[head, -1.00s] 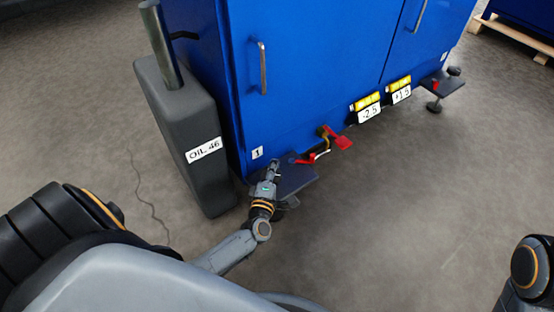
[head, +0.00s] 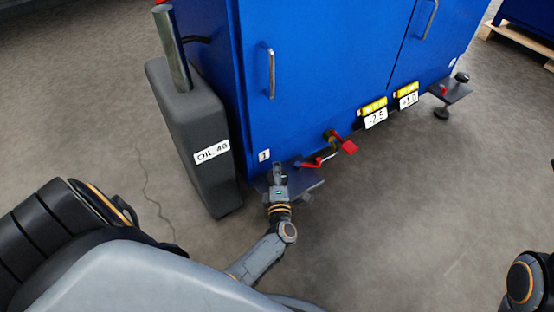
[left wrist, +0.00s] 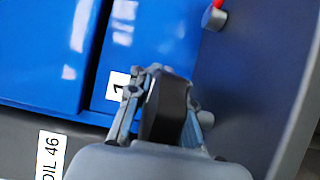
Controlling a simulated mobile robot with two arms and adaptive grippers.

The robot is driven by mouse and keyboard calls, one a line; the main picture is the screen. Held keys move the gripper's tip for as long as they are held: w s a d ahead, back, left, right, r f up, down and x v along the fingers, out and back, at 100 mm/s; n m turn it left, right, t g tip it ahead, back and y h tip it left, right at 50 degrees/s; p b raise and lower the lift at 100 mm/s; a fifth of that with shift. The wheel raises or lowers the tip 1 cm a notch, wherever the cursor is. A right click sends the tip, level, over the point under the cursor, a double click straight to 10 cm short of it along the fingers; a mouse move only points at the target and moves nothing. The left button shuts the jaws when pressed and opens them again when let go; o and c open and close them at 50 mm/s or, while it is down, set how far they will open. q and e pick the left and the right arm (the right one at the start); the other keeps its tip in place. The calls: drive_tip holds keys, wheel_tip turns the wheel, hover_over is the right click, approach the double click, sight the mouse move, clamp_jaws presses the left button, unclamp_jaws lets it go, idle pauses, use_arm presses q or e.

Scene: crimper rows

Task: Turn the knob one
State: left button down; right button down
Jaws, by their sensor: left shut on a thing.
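Knob one shows in the left wrist view as a black knob (left wrist: 166,108) beside a white label "1" (left wrist: 117,85). My left gripper (head: 278,172) is at the low left corner of the blue cabinet (head: 305,80), by the label "1" (head: 264,155). Its fingers are shut on the knob, one on each side of it. The gripper body hides the knob's lower part. My right gripper is out of view; only part of that arm shows at the lower right.
A dark grey tank labelled OIL 46 (head: 190,125) stands just left of the cabinet. A dark foot plate (head: 307,187) juts out beside the gripper. The floor in front is clear.

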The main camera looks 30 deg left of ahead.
use_arm(q)
drive_tip(key=c, duration=1.2)
unclamp_jaws()
drive_tip(key=shift+o, duration=0.2)
drive_tip(key=shift+s, duration=0.1)
